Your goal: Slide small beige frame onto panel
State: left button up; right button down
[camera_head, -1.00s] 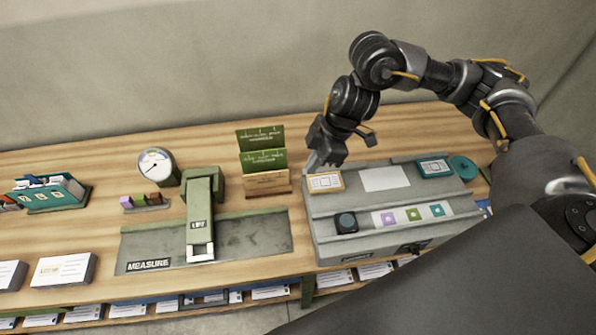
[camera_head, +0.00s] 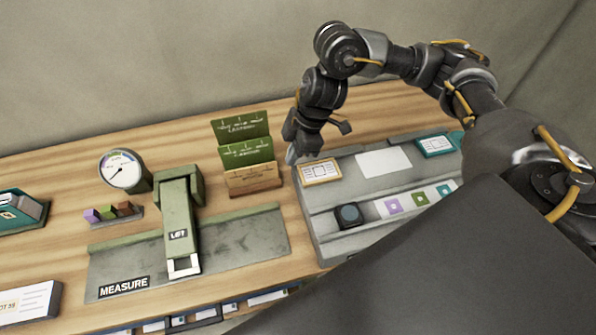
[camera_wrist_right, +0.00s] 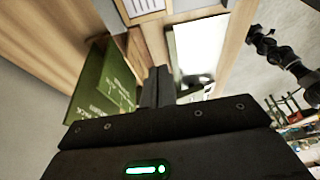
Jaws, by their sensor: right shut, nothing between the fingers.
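The small beige frame (camera_head: 321,173) lies at the upper left corner of a grey tray-like console (camera_head: 318,223). It has a white card with dark markings inside. A blank white panel (camera_head: 384,163) lies to its right on the same upper level, with a gap between them. My right gripper (camera_head: 292,156) is shut and empty, its tips low just left of the frame. Whether they touch it cannot be told. In the right wrist view the closed fingers (camera_wrist_right: 157,87) point toward the frame (camera_wrist_right: 145,9), cut off at the top edge. My left gripper is not in view.
A teal frame (camera_head: 436,146) lies right of the panel. Green cards in a wooden holder (camera_head: 255,180) stand close left of my gripper. A green measuring stand (camera_head: 178,215) is further left.

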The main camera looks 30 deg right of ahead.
aim_at(298, 180)
jog(key=s+x, duration=0.1)
jog(key=x, duration=0.8)
jog(key=d, duration=0.4)
jog(key=shift+d+r+p, duration=0.1)
jog(key=shift+r+p, duration=0.2)
jog(key=shift+p, duration=0.05)
